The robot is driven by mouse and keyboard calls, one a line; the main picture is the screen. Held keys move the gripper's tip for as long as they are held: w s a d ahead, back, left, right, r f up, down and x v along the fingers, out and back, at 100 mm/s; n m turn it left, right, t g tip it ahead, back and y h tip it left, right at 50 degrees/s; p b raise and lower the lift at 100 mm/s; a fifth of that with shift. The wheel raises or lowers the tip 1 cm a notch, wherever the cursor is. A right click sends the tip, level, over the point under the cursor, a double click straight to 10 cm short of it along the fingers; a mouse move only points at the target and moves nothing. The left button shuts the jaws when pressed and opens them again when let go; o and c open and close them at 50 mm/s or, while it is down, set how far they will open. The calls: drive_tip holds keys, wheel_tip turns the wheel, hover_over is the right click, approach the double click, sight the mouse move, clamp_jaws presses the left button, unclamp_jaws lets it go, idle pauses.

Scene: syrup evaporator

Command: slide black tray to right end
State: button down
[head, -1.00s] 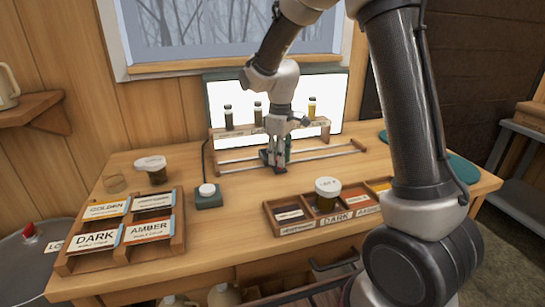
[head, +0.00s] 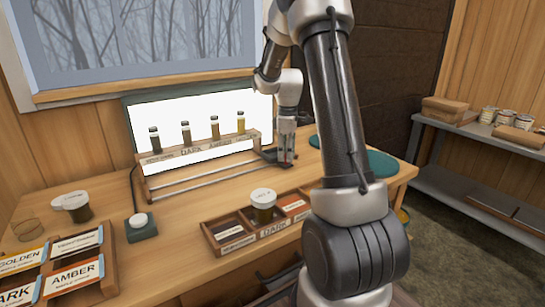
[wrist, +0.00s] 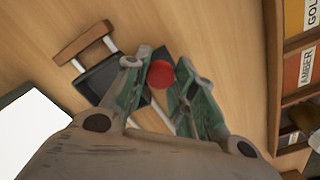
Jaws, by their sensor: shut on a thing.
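The black tray (wrist: 101,79) sits on two thin metal rails (head: 205,180). In the wrist view, a short stretch of bare rail shows between the tray and the wooden end block (wrist: 82,43). A round red knob (wrist: 161,74) at the tray's edge lies between my fingertips. My gripper (wrist: 160,78) is shut on this knob. In the head view, my gripper (head: 286,158) is at the right part of the rails, and the tray is small and partly hidden there.
A wooden rack (head: 200,150) with several sample vials stands behind the rails, before a lit white panel (head: 165,112). A wooden grade box (head: 212,236) holding a lidded jar (head: 263,207) is in front. A green round mat (head: 380,164) lies right. A button box (head: 141,229) stands left.

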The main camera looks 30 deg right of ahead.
drive_tip(key=shift+d, duration=0.6)
drive_tip(key=c, duration=1.1)
unclamp_jaws()
drive_tip(key=shift+d, duration=0.15)
drive_tip(key=shift+c, duration=0.2)
drive_tip(key=shift+r, duration=0.1)
wheel_tip(320, 180, up, 12)
